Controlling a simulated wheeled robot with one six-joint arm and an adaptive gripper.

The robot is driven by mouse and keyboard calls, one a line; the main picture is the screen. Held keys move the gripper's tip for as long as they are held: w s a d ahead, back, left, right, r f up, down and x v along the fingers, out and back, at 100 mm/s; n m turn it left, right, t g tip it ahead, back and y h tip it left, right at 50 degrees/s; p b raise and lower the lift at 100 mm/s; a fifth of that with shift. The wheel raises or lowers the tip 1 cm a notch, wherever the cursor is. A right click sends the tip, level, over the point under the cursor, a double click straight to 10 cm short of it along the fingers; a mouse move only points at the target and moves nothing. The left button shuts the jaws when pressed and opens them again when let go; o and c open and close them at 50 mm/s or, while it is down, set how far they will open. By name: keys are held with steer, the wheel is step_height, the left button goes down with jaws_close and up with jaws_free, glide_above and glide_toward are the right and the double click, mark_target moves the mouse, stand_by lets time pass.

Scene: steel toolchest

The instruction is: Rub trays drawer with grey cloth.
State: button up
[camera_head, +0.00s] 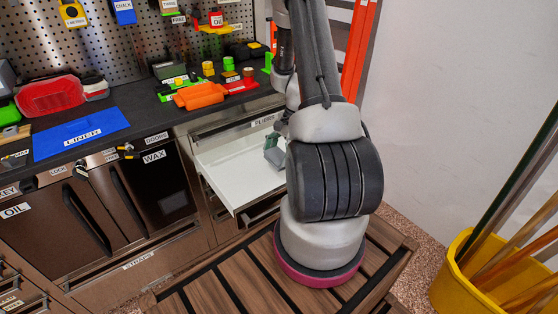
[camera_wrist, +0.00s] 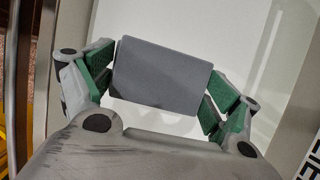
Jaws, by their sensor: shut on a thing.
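The grey cloth (camera_wrist: 158,82) shows in the wrist view as a flat block between the green-padded fingers of my gripper (camera_wrist: 155,88), which is shut on it. An open drawer (camera_head: 232,178) with a white inside stands out from the steel chest in the head view. Its white floor (camera_wrist: 205,32) fills most of the wrist view behind the cloth. My gripper (camera_head: 273,152) is over the right part of this drawer, partly hidden by my arm. I cannot tell whether the cloth touches the drawer floor. No label reading trays is legible on this drawer.
The dark worktop (camera_head: 140,112) above holds a blue mat (camera_head: 80,133), a red container (camera_head: 48,96) and orange items (camera_head: 200,95). A yellow bin (camera_head: 470,285) with long poles stands at the right. The open drawer's left part is clear.

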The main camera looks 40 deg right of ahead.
mark_target(275, 156)
steer(key=shift+r, duration=1.55)
steer(key=shift+w, duration=0.1)
